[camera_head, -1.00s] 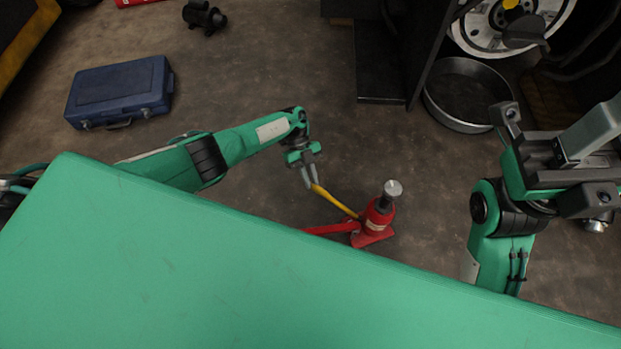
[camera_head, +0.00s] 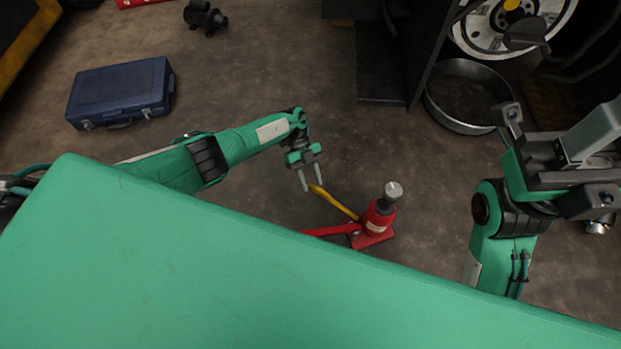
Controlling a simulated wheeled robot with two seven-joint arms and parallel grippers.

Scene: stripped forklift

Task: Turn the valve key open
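The yellow valve key (camera_head: 338,203) is a thin bar that slants up and left from the base of a red bottle jack (camera_head: 377,220). The jack stands upright on the floor with a grey screw top. My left gripper (camera_head: 312,187) is over the key's upper left end. Its two grey fingers are apart, with the end of the key between or just below their tips; I cannot tell if either touches it. My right gripper (camera_head: 590,135) is raised near the right edge, away from the jack, and its fingertips are not clearly seen.
A red bar (camera_head: 331,230) runs left from the jack, partly hidden by my green body. A blue case (camera_head: 120,92) lies at the left. A round metal pan (camera_head: 464,95) and a wheel (camera_head: 512,22) are at the upper right. The floor around the jack is clear.

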